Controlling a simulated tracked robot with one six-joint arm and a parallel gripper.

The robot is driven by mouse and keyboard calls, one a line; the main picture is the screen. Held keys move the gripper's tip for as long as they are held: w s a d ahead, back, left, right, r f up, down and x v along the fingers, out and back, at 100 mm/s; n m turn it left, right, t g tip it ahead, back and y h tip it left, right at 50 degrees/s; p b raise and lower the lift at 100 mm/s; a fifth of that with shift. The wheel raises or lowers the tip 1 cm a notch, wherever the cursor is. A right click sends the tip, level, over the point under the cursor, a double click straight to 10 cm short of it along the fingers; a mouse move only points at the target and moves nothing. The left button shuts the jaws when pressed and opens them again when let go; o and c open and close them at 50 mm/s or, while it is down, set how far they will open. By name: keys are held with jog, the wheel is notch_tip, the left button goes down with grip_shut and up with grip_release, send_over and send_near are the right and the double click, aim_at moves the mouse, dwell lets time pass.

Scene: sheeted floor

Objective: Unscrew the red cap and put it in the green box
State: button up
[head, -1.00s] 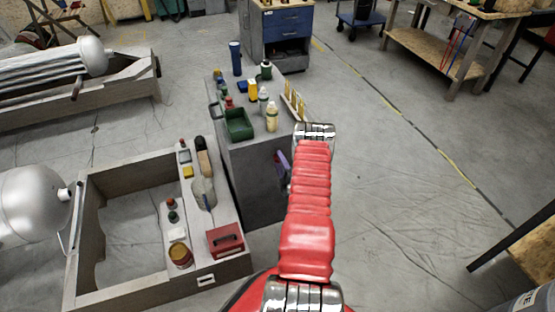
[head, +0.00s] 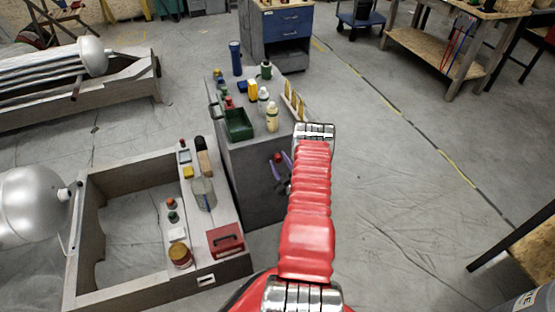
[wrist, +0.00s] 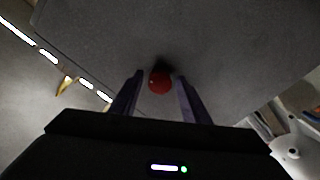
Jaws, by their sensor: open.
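The red cap (head: 277,157) sits on the side face of the grey cabinet (head: 259,196) in the head view. In the wrist view the red cap (wrist: 160,82) shows in the middle, between the two fingertips. My gripper (wrist: 159,78) is open, with one dark finger on each side of the cap and no clear contact. My gripper (head: 280,166) also shows in the head view, partly behind my red arm. The green box (head: 239,125) stands on top of the cabinet, near its left edge.
Several bottles stand on the cabinet top around the box, among them a cream one (head: 272,116). A yellow rack (head: 293,103) stands at its right edge. A low grey frame (head: 105,288) with a red case (head: 225,240) is at left.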

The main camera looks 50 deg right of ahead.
jog(key=m, duration=0.7)
jog(key=shift+c, duration=0.4)
grip_shut()
jog(key=n, duration=0.6)
jog(key=shift+n, duration=0.4)
jog(key=n, duration=0.3)
jog(key=shift+n, duration=0.4)
jog(key=n, duration=0.3)
jog(key=shift+n, duration=0.3)
jog(key=shift+c, duration=2.1)
grip_release()
grip_shut()
